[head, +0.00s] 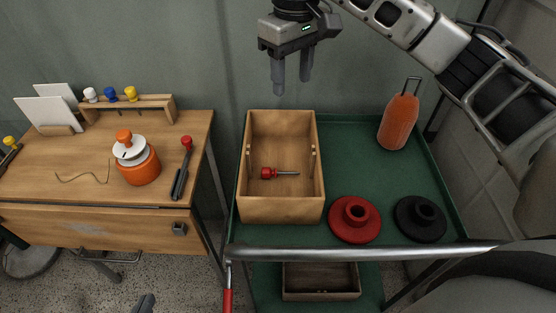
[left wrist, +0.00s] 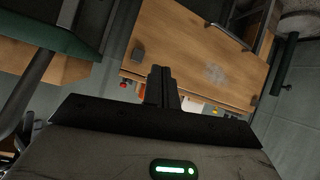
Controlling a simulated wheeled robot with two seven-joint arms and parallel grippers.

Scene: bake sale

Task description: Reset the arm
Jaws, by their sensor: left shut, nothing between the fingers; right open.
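My right gripper (head: 292,80) hangs above the back of the wooden box (head: 281,210), its two fingers apart with nothing between them. Its arm comes in from the upper right. My left gripper (head: 146,303) shows only as a small dark tip at the bottom edge of the head view, in front of the wooden desk. In the left wrist view its fingers (left wrist: 161,86) are together and empty, with the wooden desk (left wrist: 200,55) beyond them. The rest of the left arm is out of the head view.
A green cart (head: 345,135) carries the box with a red screwdriver (head: 268,173), an orange bottle (head: 399,120), a red flanged part (head: 354,218) and a black one (head: 420,217). Its metal rail (head: 360,251) runs along the front. The desk (head: 80,205) at left holds an orange pot (head: 140,167) and a red-knobbed tool (head: 182,170).

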